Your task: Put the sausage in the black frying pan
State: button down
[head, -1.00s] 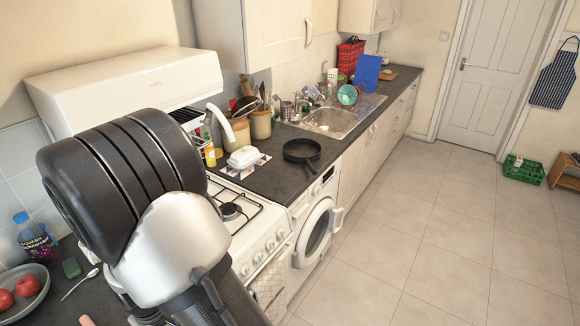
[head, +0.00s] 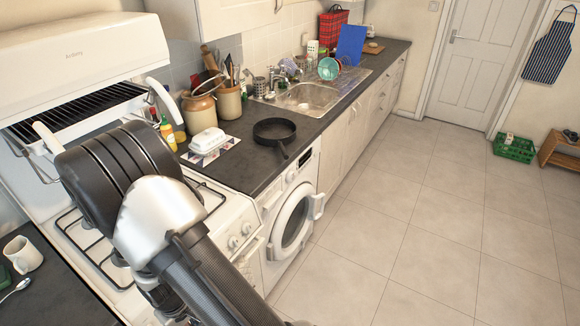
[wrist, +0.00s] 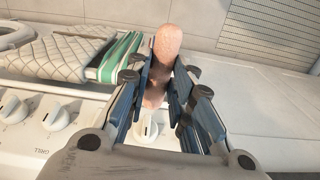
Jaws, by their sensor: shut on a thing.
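The black frying pan (head: 274,130) sits on the dark counter above the washing machine in the head view, its handle pointing toward the front edge. In the wrist view, my gripper (wrist: 165,82) is shut on the sausage (wrist: 167,42), a pinkish-brown piece standing out between the two fingers. Below it in that view are the cooker's white front and knobs. In the head view my arm covers part of the cooker and hides the gripper and sausage. The pan is apart from my arm, to its right.
A white butter dish (head: 208,141) stands just left of the pan, with jars (head: 229,101) behind. The cooker (head: 215,215) adjoins the counter. The washing machine (head: 291,222) is under the pan. A quilted cloth (wrist: 55,58) and a striped towel (wrist: 121,57) hang by the cooker front.

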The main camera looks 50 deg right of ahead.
aim_at(269, 135)
jog(key=l+z, duration=0.1)
jog(key=l, duration=0.4)
jog(key=i+l, duration=0.1)
jog(key=l, duration=0.4)
jog(key=l+z, duration=0.15)
jog(key=l, duration=0.4)
jog(key=i+l, duration=0.1)
jog(key=l, duration=0.4)
jog(key=i+l+z, duration=0.15)
jog(key=l, duration=0.35)
